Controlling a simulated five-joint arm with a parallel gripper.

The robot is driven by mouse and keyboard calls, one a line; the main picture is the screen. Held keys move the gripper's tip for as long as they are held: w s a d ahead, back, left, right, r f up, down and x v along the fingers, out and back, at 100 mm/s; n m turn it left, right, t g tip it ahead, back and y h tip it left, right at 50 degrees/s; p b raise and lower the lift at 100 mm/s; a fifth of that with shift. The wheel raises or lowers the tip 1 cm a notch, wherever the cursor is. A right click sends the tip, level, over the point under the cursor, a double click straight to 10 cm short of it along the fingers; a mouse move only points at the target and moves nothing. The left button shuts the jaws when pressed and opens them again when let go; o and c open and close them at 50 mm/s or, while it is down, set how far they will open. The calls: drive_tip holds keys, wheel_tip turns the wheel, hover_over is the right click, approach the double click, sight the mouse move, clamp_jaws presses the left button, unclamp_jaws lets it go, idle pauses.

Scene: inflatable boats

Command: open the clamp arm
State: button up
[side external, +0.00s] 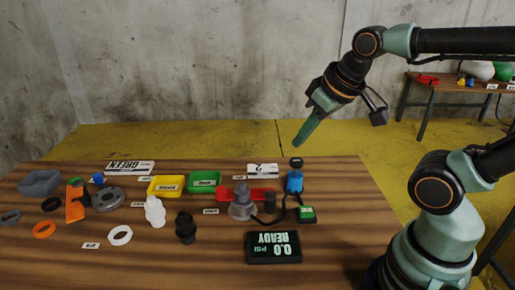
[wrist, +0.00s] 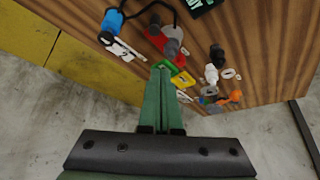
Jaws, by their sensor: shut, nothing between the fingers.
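My gripper (side external: 298,141) is shut and empty, high above the back of the wooden table, with its green fingers pointing down and left. In the wrist view its closed fingers (wrist: 161,70) point toward the table. A red flat piece (side external: 262,194) lies on the table, with a grey round fitting (side external: 241,207) at its front. An upright orange piece (side external: 75,206) stands at the left. Which of these pieces bears the clamp arm is too small to tell. My gripper touches none of them.
A blue device (side external: 294,181) with a black top stands right of the red piece, near a black hose. A black display (side external: 273,248) reads 0.0 PSI READY. Yellow (side external: 166,187) and green (side external: 204,183) trays and a grey bin (side external: 40,183) sit left. The front right tabletop is clear.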

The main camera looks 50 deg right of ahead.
drive_tip(key=o, duration=1)
drive_tip(key=shift+w+r, duration=0.1)
drive_tip(key=shift+w, duration=0.15)
drive_tip(key=shift+c, duration=0.2)
drive_tip(key=n+g, duration=0.4)
drive_tip(key=g, duration=0.2)
hover_over(220, 188)
wheel_tip(220, 188, down, 7)
wheel_tip(220, 188, down, 12)
drive_tip(key=shift+f, duration=0.1)
clamp_jaws()
